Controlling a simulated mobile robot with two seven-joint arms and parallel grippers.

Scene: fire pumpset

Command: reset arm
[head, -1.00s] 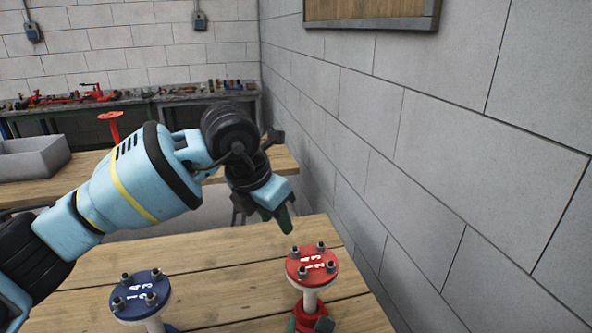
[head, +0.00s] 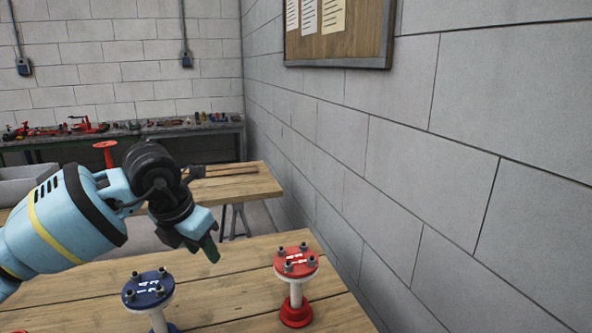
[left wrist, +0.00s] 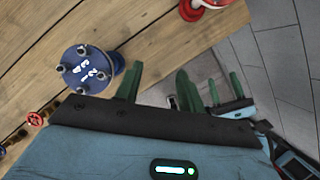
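My left gripper (head: 210,250) points down over the wooden table in the head view, between a blue flanged pipe (head: 148,287) and a red flanged pipe (head: 296,262), touching neither. In the left wrist view its green fingers (left wrist: 157,86) stand apart with nothing between them. The blue flange (left wrist: 86,68) lies left of them there, and part of the red pipe (left wrist: 190,8) shows at the top edge. A second gripper with green fingers, my right one (left wrist: 225,92), shows small beyond the left fingers; its fingers look apart and empty. It is outside the head view.
The near wooden table (head: 235,290) has clear boards around the pipes. A grey block wall (head: 400,170) runs along the right. Behind are another wooden table (head: 255,180), a grey bin (head: 15,188), a red-topped stand (head: 105,152) and a workbench (head: 140,130) with tools.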

